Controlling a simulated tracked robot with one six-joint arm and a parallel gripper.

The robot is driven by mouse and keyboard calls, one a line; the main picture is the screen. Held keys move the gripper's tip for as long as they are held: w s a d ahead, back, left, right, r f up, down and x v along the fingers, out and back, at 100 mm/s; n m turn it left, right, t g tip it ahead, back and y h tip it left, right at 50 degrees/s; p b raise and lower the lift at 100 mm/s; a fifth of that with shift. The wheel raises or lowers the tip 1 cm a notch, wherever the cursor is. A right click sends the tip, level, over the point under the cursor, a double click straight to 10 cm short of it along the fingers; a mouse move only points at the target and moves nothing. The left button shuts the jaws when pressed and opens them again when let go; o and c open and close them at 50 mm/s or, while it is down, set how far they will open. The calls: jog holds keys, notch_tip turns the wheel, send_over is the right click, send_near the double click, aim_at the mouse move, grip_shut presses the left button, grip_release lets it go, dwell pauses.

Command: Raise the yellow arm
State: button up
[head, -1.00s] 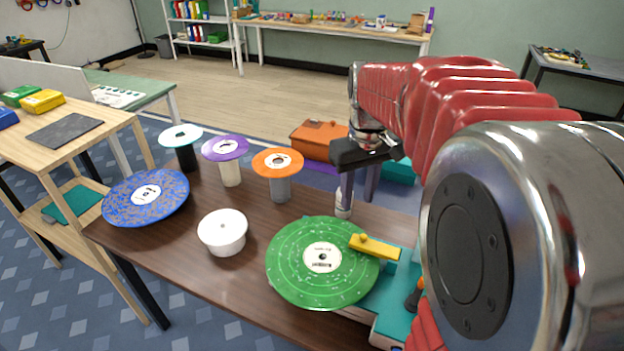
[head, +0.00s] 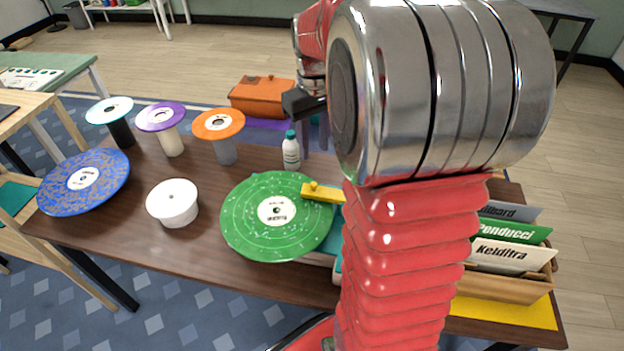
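The yellow arm (head: 322,193) is a short flat bar with a round knob, on the right of a turntable. Its left end reaches over the rim of the green record (head: 248,236), and it looks about level. Whether it touches the record I cannot tell. Most of the teal turntable body (head: 338,221) is hidden by the record and by my red arm. My gripper (head: 314,153) hangs behind the yellow arm, its two greyish-purple fingers pointing down with a gap between them. It appears open and empty, partly hidden by my metal joint.
A white bottle with a teal cap (head: 291,152) stands left of my fingers. A white tub (head: 172,206), a blue record (head: 82,184) and orange (head: 218,125), purple and white discs on stands fill the left. A crate of sleeves (head: 505,285) stands right.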

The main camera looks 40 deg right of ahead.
aim_at(313, 184)
notch_tip(313, 184, down, 12)
jog(key=shift+f, duration=0.1)
dwell(0.5)
jog(key=shift+c, duration=0.7)
grip_shut()
jog(key=shift+a, duration=0.25)
jog(key=shift+d, duration=0.1)
